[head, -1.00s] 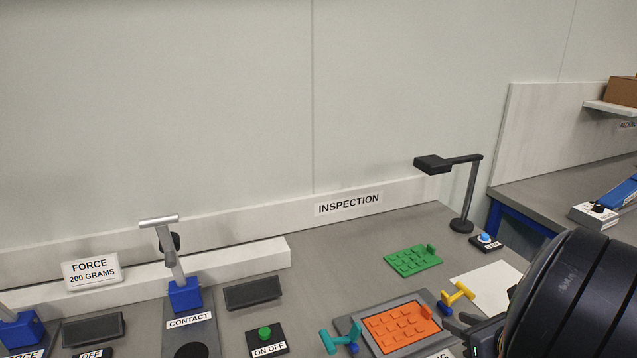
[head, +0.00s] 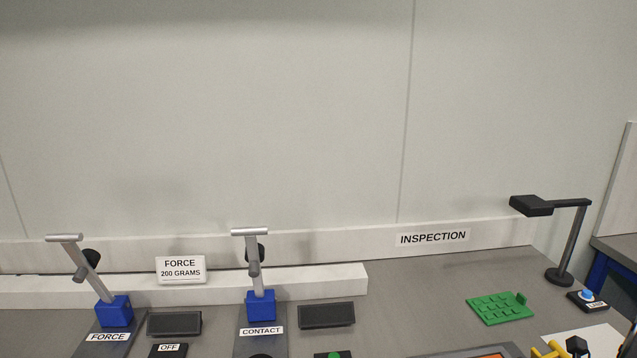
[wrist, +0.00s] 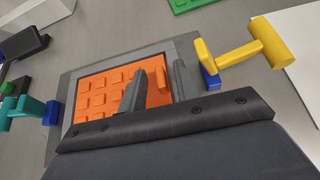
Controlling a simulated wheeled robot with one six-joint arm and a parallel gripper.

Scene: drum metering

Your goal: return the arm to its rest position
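My gripper (wrist: 158,84) shows in the wrist view above the orange studded plate (wrist: 92,92). Its two dark fingers stand apart, with orange showing between them, and I see nothing held. The plate lies in a grey frame (wrist: 67,100), with a yellow T-handle (wrist: 238,54) on the right and a teal handle (wrist: 27,108) on the left. In the head view only the edge of the orange plate and part of the yellow handle (head: 546,350) show at the bottom. Most of my arm is out of that view.
A black lamp (head: 568,240) stands at the bench's right end, near a green studded plate (head: 500,308). Two levers on blue blocks, FORCE (head: 114,310) and CONTACT (head: 261,305), stand at left. A FORCE 200 GRAMS sign (head: 180,270) stands between them.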

